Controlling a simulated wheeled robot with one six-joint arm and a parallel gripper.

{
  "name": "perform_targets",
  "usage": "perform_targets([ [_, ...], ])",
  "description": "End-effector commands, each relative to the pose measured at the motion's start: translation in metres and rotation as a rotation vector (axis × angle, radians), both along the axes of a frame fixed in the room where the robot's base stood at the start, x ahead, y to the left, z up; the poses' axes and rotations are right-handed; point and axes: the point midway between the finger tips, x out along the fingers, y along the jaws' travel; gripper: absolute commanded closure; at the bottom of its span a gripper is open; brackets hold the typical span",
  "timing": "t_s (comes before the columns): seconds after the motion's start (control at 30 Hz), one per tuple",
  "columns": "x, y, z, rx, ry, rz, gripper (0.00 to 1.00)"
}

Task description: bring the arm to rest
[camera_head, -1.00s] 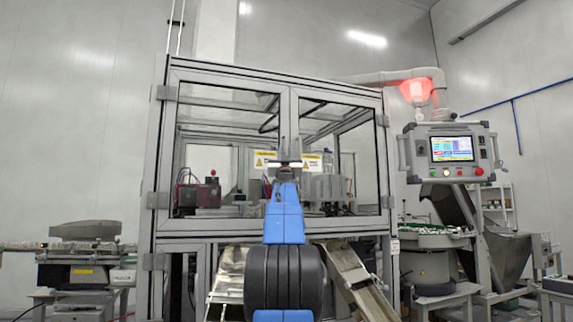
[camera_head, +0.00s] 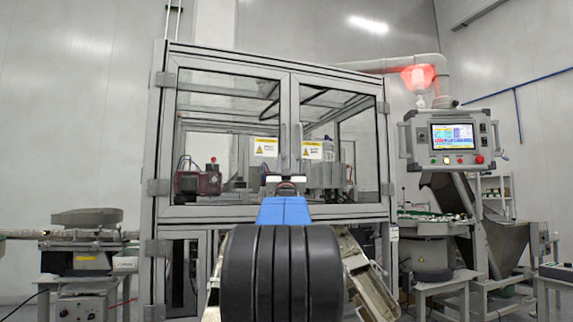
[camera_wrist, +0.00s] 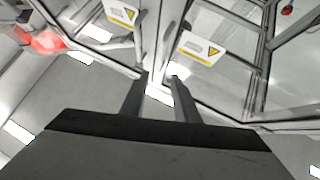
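My gripper (camera_wrist: 159,76) shows in the wrist view as two dark fingers standing apart, with nothing held between them. A pale light patch shows in the gap behind them. The wrist view looks steeply up past the fingers at the glazed doors and the ceiling. In the head view my blue and black arm is foreshortened in front of the machine cabinet (camera_head: 232,212). The far end of the arm is near the bottom of the doors, and the fingers cannot be made out clearly there.
Two warning labels (camera_head: 266,148) are on the cabinet's closed doors. A control panel (camera_head: 452,138) hangs at the right under a red lamp (camera_head: 417,77). A bowl feeder (camera_head: 426,228) stands at right, another feeder (camera_head: 87,218) at left. Metal chutes (camera_head: 366,278) slope down beside my arm.

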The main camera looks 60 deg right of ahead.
Motion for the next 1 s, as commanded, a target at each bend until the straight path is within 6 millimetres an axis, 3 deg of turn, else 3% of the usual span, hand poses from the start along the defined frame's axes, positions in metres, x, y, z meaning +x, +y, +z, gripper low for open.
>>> perform_targets([
  [0.2,-0.005,0.008,-0.009,-0.001,-0.001,0.000,0.72],
  [0.83,-0.005,0.009,-0.010,0.001,0.001,0.001,0.72],
  [1.0,0.016,0.028,-0.025,0.061,0.040,0.043,0.72],
])
